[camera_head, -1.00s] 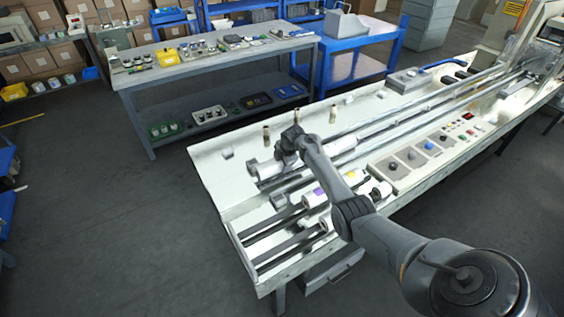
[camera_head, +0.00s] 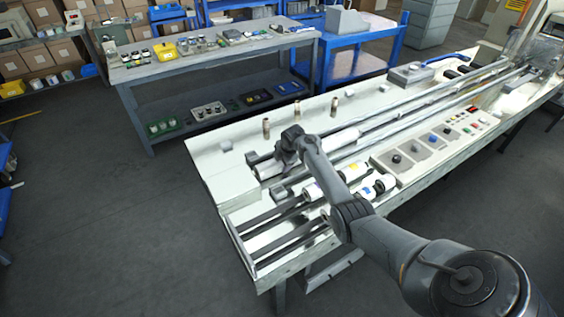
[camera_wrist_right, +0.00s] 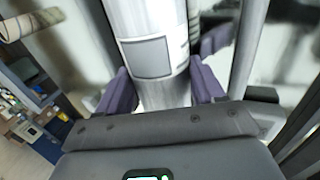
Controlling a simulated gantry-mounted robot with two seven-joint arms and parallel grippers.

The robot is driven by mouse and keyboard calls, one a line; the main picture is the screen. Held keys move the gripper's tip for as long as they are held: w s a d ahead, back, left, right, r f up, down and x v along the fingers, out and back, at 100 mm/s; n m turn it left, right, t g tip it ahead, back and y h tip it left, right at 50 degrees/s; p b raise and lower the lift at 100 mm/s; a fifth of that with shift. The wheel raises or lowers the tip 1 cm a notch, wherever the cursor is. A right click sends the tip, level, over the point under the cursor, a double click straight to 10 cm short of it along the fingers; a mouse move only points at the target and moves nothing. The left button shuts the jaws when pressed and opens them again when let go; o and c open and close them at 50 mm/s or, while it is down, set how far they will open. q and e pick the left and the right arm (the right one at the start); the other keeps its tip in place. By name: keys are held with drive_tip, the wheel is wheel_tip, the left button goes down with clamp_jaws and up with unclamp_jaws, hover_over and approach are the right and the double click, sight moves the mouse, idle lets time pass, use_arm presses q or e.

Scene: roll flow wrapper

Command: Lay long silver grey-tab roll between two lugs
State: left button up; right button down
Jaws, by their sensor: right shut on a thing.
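My right gripper (camera_head: 286,156) is over the near-left end of the long machine bed. In the right wrist view its two purple-grey fingers (camera_wrist_right: 163,90) are shut on either side of a long whitish-silver roll (camera_wrist_right: 150,28) with a square grey tab. In the head view the roll (camera_head: 340,139) shows on both sides of the gripper, lying along the line of the rails (camera_head: 440,98). The gripper hides its middle. I cannot tell whether the roll touches the bed, nor clearly make out the lugs beside it. My left gripper is not in view.
Several other rolls (camera_head: 352,171) with yellow, purple and blue tabs lie on the near side of the bed. Brown upright cylinders (camera_head: 266,128) stand along its far side. A control panel (camera_head: 432,141) is to the right. A grey workbench (camera_head: 215,55) stands behind, across open floor.

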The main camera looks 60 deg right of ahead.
drive_tip(key=shift+f, duration=0.25)
drive_tip(key=shift+c, duration=0.5)
unclamp_jaws()
drive_tip(key=shift+d, duration=0.1)
drive_tip(key=shift+o, duration=0.3)
drive_tip(key=shift+f, duration=0.2)
drive_tip(key=shift+s+r, duration=0.1)
drive_tip(key=shift+r, duration=0.25)
drive_tip(key=p+v, duration=0.3)
drive_tip(key=v, duration=0.7)
drive_tip(key=shift+r, duration=0.25)
